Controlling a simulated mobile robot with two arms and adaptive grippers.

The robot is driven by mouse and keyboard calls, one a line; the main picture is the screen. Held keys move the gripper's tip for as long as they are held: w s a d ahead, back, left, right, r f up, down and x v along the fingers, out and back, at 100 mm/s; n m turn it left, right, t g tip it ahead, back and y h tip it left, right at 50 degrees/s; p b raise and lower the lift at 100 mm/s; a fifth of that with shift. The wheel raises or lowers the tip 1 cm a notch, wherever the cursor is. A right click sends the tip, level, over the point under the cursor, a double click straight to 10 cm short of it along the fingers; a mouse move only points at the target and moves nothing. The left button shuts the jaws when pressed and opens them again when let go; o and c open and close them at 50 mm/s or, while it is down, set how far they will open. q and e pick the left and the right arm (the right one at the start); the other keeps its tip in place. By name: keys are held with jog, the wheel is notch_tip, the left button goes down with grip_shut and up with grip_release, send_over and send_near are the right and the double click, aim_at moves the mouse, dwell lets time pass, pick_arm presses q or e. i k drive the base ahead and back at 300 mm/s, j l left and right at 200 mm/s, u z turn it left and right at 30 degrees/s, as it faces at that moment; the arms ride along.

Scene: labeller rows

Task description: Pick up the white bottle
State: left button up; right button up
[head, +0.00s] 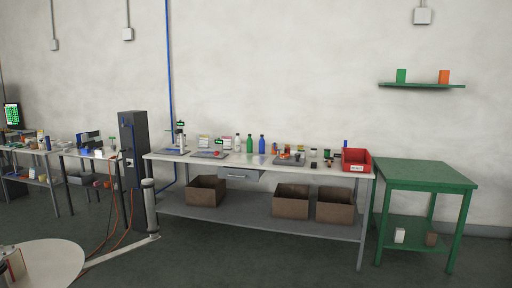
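A small white bottle (238,142) stands upright near the back of the long workbench (330,170). A green bottle (250,144) and a blue bottle (262,145) stand in a row to its right. All are small in the head view and far across the floor from me. Neither of my grippers shows in this view.
A red bin (356,160) sits at the bench's right end, beside a green table (425,172). Brown boxes (291,197) are on the lower shelf. A round pale table (42,264) is at the lower left. Open floor lies before the bench; orange cables (118,235) run at left.

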aim_at(238, 140)
jog(key=i+l+z, duration=0.25)
jog(key=i, duration=0.85)
jog(key=i+l+z, duration=0.25)
jog(key=i, duration=0.8)
jog(key=i+j+u, duration=0.2)
jog(key=i+u, duration=0.65)
jog(key=i, duration=0.3)
jog(key=i+l+u, duration=0.2)
jog(key=i+u, duration=0.25)
jog(key=i+j, duration=0.1)
jog(key=i, duration=0.5)
jog(key=i+j, duration=0.15)
jog(key=i, duration=0.5)
